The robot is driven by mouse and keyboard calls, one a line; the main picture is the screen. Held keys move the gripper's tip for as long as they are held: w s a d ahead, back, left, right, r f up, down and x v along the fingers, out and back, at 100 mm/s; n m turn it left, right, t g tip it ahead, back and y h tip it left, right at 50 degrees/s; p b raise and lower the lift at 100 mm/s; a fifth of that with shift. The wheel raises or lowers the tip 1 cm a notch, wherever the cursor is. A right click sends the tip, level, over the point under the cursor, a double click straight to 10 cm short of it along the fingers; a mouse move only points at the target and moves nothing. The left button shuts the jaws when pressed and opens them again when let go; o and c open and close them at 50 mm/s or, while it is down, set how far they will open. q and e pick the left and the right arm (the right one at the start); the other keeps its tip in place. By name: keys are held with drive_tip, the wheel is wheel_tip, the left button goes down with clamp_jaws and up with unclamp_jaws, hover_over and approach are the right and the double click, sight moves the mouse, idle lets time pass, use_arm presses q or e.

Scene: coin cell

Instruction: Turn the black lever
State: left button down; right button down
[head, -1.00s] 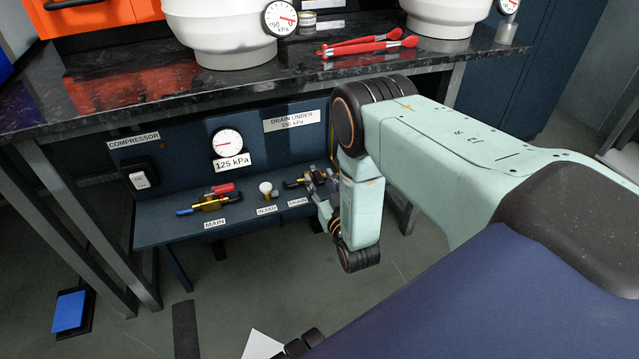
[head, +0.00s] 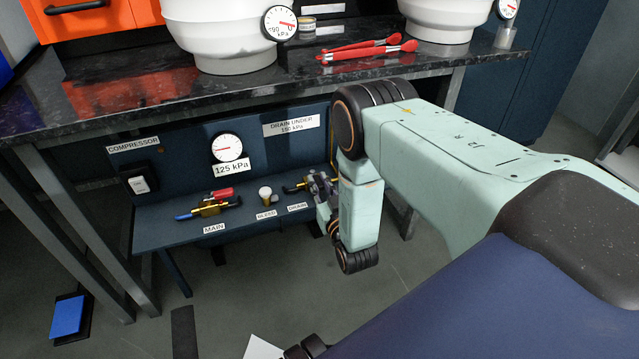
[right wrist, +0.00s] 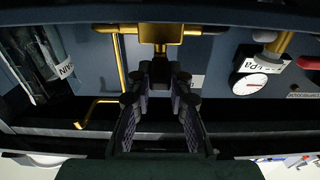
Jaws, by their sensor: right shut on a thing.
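The drain valve (head: 293,187) is brass and sits at the right end of the low blue compressor shelf, above its DRAIN label. My right gripper (head: 321,184) is at this valve, reaching in from the right. In the right wrist view my gripper (right wrist: 160,100) is shut on the dark lever just below the brass valve body (right wrist: 160,32). The lever is mostly hidden between the fingers, and its exact angle is hard to tell. My left gripper is not in view.
On the same shelf are the main valve (head: 210,206) with red and blue handles and the bleed valve (head: 265,194) with a pale knob. A pressure gauge (head: 227,148) is on the panel behind. The dark bench top (head: 110,100) overhangs the shelf.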

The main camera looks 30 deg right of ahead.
drive_tip(key=shift+d+y, duration=0.15)
drive_tip(key=shift+y, duration=0.15)
drive_tip(key=n+y, duration=0.1)
drive_tip(key=n+y+p, duration=0.1)
drive_tip(key=shift+s+d+t+y, duration=0.1)
drive_tip(key=shift+d+t+y, duration=0.2)
drive_tip(key=shift+d, duration=0.1)
drive_tip(key=n+y, duration=0.1)
drive_tip(key=d+n+y, duration=0.1)
drive_tip(key=y, duration=0.1)
drive_tip(key=shift+d+p, duration=0.1)
drive_tip(key=shift+p, duration=0.3)
drive_tip(key=n+y, duration=0.1)
drive_tip(key=y, duration=0.1)
drive_tip(key=d+n+g+y+b, duration=0.1)
drive_tip(key=y, duration=0.1)
drive_tip(key=n+y, duration=0.2)
drive_tip(key=shift+w+d+f+g, duration=0.1)
drive_tip(key=shift+w+d+g, duration=0.15)
drive_tip(key=shift+g, duration=0.15)
drive_tip(key=shift+w+d+n+g+y+b, duration=0.2)
drive_tip(key=shift+n+g+y, duration=0.25)
drive_tip(key=shift+y, duration=0.25)
drive_tip(key=shift+w+d+n+g+y+b, duration=0.1)
drive_tip(key=shift+n+g+y+b, duration=0.2)
drive_tip(key=shift+n+y, duration=0.35)
drive_tip(key=shift+n+g+y, duration=0.3)
drive_tip(key=shift+g+y, duration=0.15)
drive_tip(key=shift+y, duration=0.1)
